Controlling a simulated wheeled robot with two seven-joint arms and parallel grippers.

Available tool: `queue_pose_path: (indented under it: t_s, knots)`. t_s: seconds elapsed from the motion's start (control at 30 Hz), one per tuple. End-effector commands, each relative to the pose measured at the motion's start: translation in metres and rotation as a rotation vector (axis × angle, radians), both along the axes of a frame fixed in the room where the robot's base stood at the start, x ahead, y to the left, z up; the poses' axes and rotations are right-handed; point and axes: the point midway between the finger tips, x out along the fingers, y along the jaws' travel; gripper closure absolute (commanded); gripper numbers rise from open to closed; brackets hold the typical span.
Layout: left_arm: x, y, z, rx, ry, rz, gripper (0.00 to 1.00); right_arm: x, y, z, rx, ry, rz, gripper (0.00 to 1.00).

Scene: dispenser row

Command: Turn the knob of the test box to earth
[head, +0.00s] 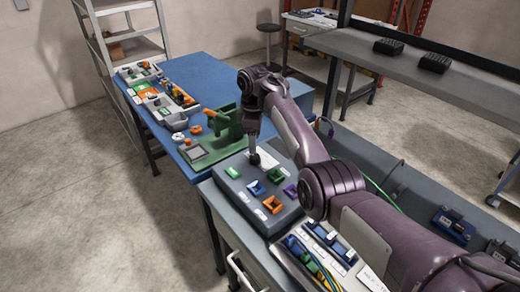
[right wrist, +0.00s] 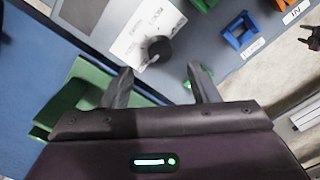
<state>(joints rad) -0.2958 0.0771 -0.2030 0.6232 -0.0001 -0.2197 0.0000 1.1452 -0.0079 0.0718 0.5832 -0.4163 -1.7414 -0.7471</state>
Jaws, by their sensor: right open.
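The test box (head: 240,200) is a grey box with a sloping top on the near bench. It has green, blue, orange and purple sockets. In the right wrist view, its dark round knob (right wrist: 158,48) sits on a white dial plate (right wrist: 135,38); the plate's lettering is too small to read. My right gripper (head: 254,158) points down over the far end of the box. In the right wrist view my right gripper (right wrist: 157,74) is open, with the knob just beyond and between its fingertips, not visibly gripped. My left gripper is not in view.
A green fixture (head: 226,132) stands close beside the box on a blue table (head: 205,72), with grey trays of parts (head: 172,108) further back. A box with switches and coloured wires (head: 318,255) sits at the near side. A grey bench (head: 400,68) stands behind.

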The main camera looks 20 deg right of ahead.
Motion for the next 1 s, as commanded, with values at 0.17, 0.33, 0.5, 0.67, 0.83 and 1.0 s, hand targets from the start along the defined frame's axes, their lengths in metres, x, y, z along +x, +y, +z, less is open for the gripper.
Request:
queue_pose_path:
  t_s: [0.17, 0.33, 0.5, 0.67, 0.83, 1.0]
  knots:
    - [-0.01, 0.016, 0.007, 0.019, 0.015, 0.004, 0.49, -0.001, -0.002, -0.03, -0.002, 0.005, -0.002, 0.46]
    - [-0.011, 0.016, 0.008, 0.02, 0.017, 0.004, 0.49, -0.001, -0.001, -0.052, -0.001, 0.003, -0.002, 0.46]
    - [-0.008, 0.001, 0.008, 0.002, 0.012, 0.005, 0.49, 0.0, -0.001, -0.06, 0.0, 0.0, -0.001, 0.46]
    - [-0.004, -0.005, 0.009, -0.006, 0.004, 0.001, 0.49, 0.0, -0.001, -0.061, 0.0, 0.0, -0.001, 0.46]
    - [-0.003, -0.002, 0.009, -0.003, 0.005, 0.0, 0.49, 0.0, -0.001, -0.06, 0.0, 0.0, -0.002, 0.6]
    - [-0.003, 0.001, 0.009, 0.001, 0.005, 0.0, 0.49, 0.0, -0.001, -0.06, 0.0, -0.001, -0.002, 0.82]
